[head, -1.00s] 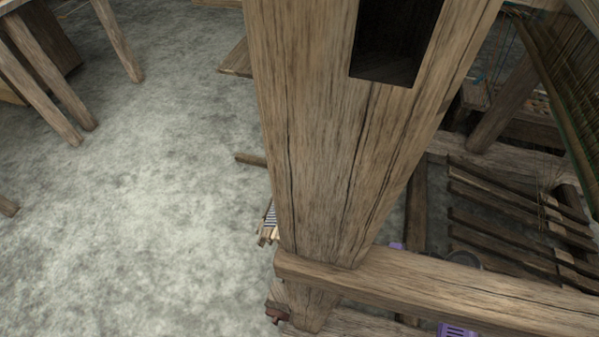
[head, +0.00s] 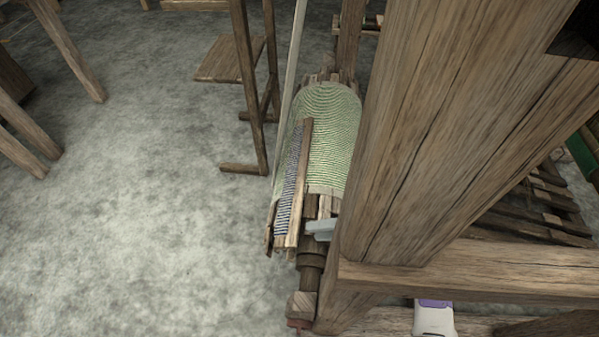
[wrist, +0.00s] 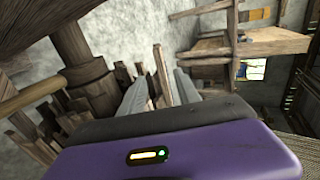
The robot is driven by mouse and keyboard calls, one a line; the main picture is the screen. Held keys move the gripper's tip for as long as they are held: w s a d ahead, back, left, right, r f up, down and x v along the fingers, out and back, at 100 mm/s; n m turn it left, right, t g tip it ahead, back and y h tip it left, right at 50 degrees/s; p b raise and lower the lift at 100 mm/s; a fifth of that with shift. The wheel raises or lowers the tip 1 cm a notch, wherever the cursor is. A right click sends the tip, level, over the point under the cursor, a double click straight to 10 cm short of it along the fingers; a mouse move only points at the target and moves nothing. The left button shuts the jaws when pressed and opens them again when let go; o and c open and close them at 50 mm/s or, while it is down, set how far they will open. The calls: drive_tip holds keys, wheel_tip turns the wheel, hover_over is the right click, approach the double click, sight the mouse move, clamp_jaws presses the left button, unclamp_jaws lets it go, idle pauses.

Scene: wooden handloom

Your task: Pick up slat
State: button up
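A wooden slat (head: 299,190) leans lengthwise against the front of a roll (head: 335,110) wound with green-striped cloth in the head view. A dark-and-white striped strip lies along its left side. My gripper (head: 320,230) shows only as pale grey fingers at the roll's near end, right of the slat's lower end; the post hides the rest. In the wrist view my gripper (wrist: 160,95) has its two grey fingers apart. Slat ends (wrist: 158,72) show between and beyond them; I cannot tell whether they touch. Several similar wooden ends stand to the left.
A thick loom post (head: 430,130) and a cross beam (head: 470,275) stand close to my arm at the right.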

sight(298, 232)
drive_tip(key=b+x, duration=0.1)
drive_tip(key=x, duration=0.4)
drive_tip(key=shift+w+a, duration=0.15)
drive_tip(key=shift+a, duration=0.1)
clamp_jaws()
